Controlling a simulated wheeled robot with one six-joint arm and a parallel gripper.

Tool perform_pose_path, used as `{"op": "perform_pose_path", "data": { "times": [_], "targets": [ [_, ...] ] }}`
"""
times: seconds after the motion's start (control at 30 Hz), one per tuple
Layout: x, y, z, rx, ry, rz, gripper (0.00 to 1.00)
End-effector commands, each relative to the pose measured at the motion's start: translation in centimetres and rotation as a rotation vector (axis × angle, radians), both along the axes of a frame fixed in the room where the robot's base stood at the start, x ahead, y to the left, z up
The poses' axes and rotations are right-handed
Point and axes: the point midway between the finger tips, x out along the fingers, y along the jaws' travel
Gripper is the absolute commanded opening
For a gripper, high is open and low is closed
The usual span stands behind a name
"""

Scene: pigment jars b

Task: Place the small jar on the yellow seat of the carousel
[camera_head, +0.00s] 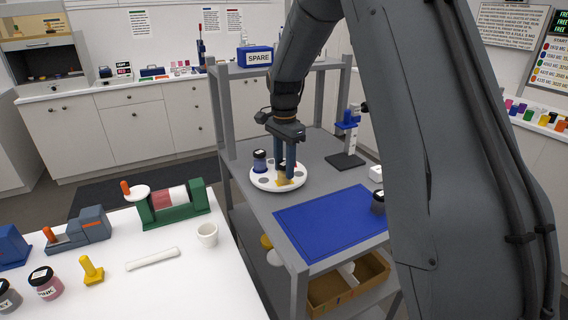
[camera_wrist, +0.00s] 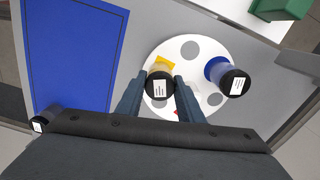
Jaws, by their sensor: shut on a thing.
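The white round carousel (camera_head: 262,184) stands on the grey cart, and it also fills the middle right of the wrist view (camera_wrist: 207,45). Its yellow seat (camera_head: 284,181) shows below my gripper (camera_head: 285,172). In the wrist view, my gripper (camera_wrist: 160,98) is shut on a small black-lidded jar (camera_wrist: 159,84) with a pale yellowish body. The jar is over the carousel, overlapping part of the yellow seat (camera_wrist: 167,62). I cannot tell whether its base touches the seat. In the head view the fingers hide most of the jar.
A blue-bodied jar (camera_wrist: 219,68) stands on another carousel seat, close beside my gripper. A blue mat (camera_head: 330,222) lies on the cart, with a dark jar (camera_head: 378,203) near its right edge. A blue-and-white stand (camera_head: 347,140) is behind. The white bench (camera_head: 185,275) is at left.

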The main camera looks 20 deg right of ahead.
Motion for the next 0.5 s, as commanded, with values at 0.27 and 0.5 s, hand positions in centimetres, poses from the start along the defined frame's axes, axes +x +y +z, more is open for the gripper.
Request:
{"op": "perform_pose_path", "data": {
  "times": [0.27, 0.5],
  "targets": [
    [0.02, 0.03, -0.17, 0.0, 0.0, 0.0, 0.11],
    [0.02, 0.03, -0.24, 0.0, 0.0, 0.001, 0.53]
  ]
}}
